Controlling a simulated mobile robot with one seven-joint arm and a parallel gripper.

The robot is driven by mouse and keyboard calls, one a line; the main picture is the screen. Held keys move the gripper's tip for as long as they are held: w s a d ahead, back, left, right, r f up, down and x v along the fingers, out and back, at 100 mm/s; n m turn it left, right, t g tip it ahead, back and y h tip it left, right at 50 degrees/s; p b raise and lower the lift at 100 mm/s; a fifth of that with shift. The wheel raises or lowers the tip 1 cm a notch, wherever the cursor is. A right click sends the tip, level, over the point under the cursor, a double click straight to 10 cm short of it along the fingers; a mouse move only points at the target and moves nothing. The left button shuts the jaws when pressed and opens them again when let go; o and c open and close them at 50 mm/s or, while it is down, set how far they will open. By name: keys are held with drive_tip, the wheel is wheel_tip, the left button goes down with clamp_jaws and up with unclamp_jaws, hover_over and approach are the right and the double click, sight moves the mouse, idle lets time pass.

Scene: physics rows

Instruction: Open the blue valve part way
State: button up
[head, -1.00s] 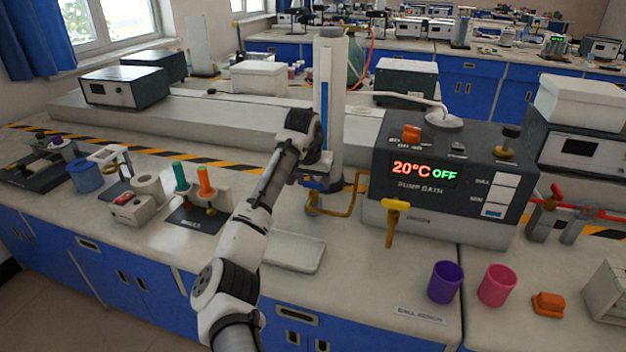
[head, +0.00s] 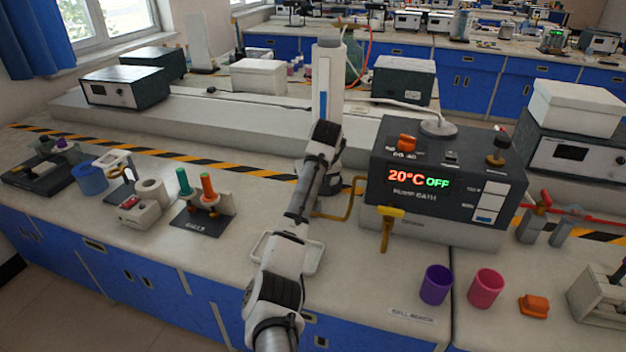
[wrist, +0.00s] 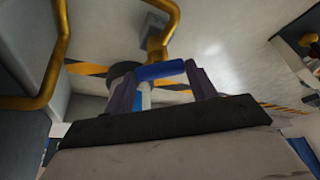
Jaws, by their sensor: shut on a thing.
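The blue valve handle (wrist: 160,71) shows in the wrist view, in front of a brass pipe fitting (wrist: 155,48). My gripper (wrist: 163,84) is shut on the handle, with a dark finger at each side of it. In the head view, my arm reaches to the foot of the white column (head: 327,75) and hides the gripper and the blue valve. How far the valve is turned cannot be told.
A yellow pipe (head: 352,198) runs to the pump bath (head: 445,185), which reads 20°C OFF. A yellow tap (head: 388,228) sticks out in front. A white tray (head: 312,258) lies partly behind my arm. Purple (head: 436,285) and pink (head: 485,288) cups stand front right.

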drive_tip(key=shift+n+p, duration=0.3)
drive_tip(key=shift+n, duration=0.3)
drive_tip(key=shift+y, duration=0.3)
drive_tip(key=o, duration=1)
drive_tip(key=shift+p+v, duration=2.5)
drive_tip(key=shift+v, duration=4.4)
drive_tip(key=shift+w+r, duration=0.1)
drive_tip(key=shift+w, duration=0.05)
